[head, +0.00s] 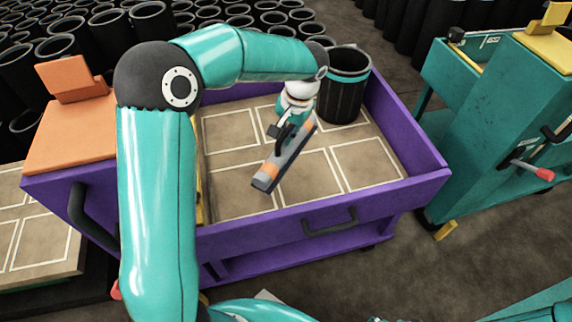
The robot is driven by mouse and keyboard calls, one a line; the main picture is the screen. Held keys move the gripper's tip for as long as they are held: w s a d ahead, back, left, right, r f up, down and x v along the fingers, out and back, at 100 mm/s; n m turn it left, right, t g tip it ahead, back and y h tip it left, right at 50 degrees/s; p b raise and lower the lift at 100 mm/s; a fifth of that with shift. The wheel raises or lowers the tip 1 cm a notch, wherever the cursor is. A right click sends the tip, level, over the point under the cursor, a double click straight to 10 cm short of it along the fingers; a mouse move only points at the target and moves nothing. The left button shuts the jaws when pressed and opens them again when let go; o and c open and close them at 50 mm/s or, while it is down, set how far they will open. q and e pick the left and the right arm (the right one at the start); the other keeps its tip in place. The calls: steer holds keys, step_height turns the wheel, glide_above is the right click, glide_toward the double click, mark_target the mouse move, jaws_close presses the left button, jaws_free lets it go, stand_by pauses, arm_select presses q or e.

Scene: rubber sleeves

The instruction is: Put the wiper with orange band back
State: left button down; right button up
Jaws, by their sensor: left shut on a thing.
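The wiper (268,176) is a long dark grey bar with orange sections near its ends. My left gripper (283,138) is shut on it around its middle. The wiper is tilted, its lower end toward the picture's bottom left, over the panelled floor of the purple cart (415,200). I cannot tell whether it touches that floor. The gripper's fingers and wrist hide part of the wiper. My right gripper is not in view.
A black ribbed bin (342,100) stands in the cart's back right corner. The cart has raised purple walls, a black front handle (330,222) and an orange end top (68,135).

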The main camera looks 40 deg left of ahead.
arm_select(q)
steer(key=d+x, duration=0.1)
steer(key=x, duration=0.2)
steer(key=b+x, duration=0.1)
steer(key=x, duration=0.3)
steer(key=d+b+x, duration=0.1)
steer(key=x, duration=0.3)
steer(key=shift+d+f, duration=0.25)
steer(key=shift+f, duration=0.25)
steer(key=shift+w, duration=0.1)
steer(key=c, duration=1.2)
jaws_free()
steer(key=shift+r, duration=0.1)
steer(key=p+v, duration=0.2)
steer(key=v, duration=1)
steer(key=shift+a, duration=0.1)
